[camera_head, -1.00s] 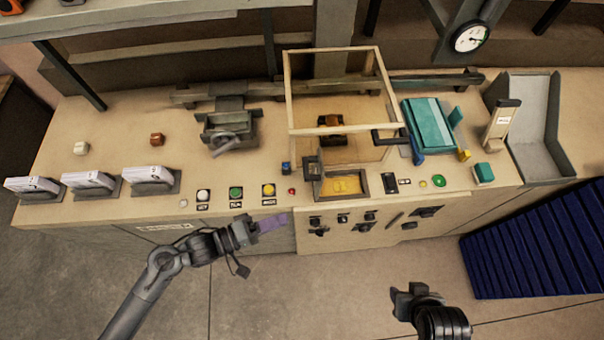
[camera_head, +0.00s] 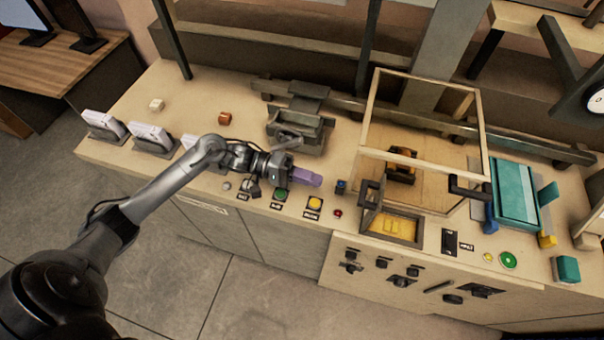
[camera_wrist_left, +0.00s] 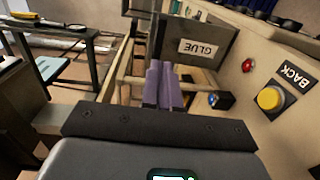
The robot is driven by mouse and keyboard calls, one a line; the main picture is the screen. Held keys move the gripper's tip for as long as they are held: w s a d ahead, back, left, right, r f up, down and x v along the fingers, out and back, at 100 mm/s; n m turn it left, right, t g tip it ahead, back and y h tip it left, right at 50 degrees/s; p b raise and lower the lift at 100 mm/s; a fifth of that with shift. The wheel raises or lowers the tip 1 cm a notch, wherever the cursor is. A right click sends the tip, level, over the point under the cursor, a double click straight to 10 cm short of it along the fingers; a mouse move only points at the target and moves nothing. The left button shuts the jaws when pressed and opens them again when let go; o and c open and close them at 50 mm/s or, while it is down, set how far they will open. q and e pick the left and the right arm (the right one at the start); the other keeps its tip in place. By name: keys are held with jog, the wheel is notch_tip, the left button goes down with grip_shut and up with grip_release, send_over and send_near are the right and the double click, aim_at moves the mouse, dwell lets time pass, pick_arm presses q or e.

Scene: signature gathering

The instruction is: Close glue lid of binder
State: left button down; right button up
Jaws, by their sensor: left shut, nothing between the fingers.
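The glue lid (camera_head: 371,197) stands raised at the left side of the glue tray (camera_head: 393,241), which shows yellow glue inside. In the left wrist view the lid is a dark plate with a GLUE label (camera_wrist_left: 202,49). My left gripper (camera_head: 318,180) has purple fingers, shut and empty, and reaches over the bench left of the lid. In the left wrist view its fingertips (camera_wrist_left: 164,72) point toward the lid and overlap its lower edge in the picture; I cannot tell whether they touch. My right gripper is out of view.
A wooden frame (camera_head: 364,110) rises behind the tray. A dark vise-like device (camera_head: 298,132) stands behind my gripper.

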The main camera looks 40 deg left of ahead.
pick_arm(q)
jog(key=p, duration=0.2)
send_near(364, 202)
jog(key=w+d+f, duration=0.1)
jog(key=w+d, duration=0.3)
jog(key=shift+w, duration=0.25)
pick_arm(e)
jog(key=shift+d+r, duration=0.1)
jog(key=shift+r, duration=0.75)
pick_arm(q)
jog(key=shift+d, duration=0.1)
